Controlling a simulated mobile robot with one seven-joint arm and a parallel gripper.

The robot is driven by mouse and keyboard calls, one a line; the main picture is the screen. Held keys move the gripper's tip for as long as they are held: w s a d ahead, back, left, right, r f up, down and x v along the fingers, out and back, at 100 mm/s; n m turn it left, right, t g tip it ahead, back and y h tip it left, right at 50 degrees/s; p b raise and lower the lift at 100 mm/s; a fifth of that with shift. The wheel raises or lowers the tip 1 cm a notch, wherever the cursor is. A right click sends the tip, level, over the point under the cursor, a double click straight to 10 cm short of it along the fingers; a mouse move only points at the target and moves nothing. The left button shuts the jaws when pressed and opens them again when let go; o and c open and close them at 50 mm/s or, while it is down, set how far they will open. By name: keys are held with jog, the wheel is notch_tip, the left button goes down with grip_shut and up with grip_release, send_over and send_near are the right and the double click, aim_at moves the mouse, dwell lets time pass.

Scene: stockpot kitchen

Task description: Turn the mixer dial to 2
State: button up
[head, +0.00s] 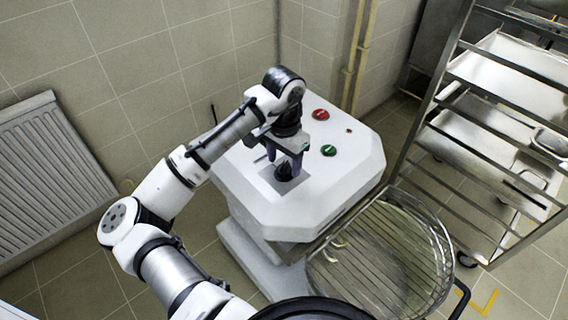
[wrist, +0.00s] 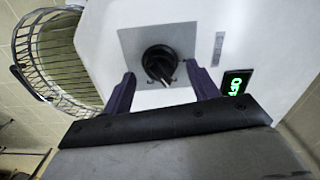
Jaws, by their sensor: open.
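The mixer (head: 235,165) is a white machine with a sloped-edged top. Its dial (wrist: 159,64) is a round black knob on a grey square plate (wrist: 185,38); a pale pointer mark on it faces down, slightly right, in the wrist view. No numbers are readable around it. In the head view the dial (head: 284,172) is partly hidden under my gripper. My gripper (wrist: 160,70) is open and empty, with its purple fingers on either side of the dial. In the head view my gripper (head: 286,158) is above the plate; whether the fingers touch the knob I cannot tell.
A red button (head: 320,114) and a green button (head: 328,150) sit on the mixer top. A green display (wrist: 235,84) shows in the wrist view. A wire-guarded bowl (head: 380,262) stands in front, a metal tray rack (head: 440,120) right, a radiator (head: 50,185) left.

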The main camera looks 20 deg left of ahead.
aim_at(284, 164)
notch_tip(284, 164, up, 12)
jog(key=shift+p, duration=0.35)
